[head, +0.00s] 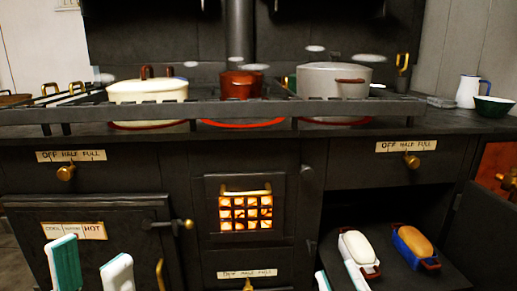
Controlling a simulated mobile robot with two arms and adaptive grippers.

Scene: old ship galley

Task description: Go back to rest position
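My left gripper (90,260) is at the lower left, in front of the stove's closed left oven door (100,245). Its two white and teal fingers stand apart with nothing between them. My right gripper (339,278) is at the bottom edge, right of centre, in front of the open right oven compartment. Only its fingertips show; they are apart, and no held thing shows between them. A pale loaf in a red-and-white tin (371,270) and a browner loaf in a blue-and-red tin (402,248) sit at the open compartment, just beyond my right gripper.
The black stove carries a cream pot (148,91), a red pot (240,85) and a grey pot (325,82) behind a rail (270,110). A glowing grate (245,212) is in the middle. A white jug (467,92) and green bowl (492,107) stand at right.

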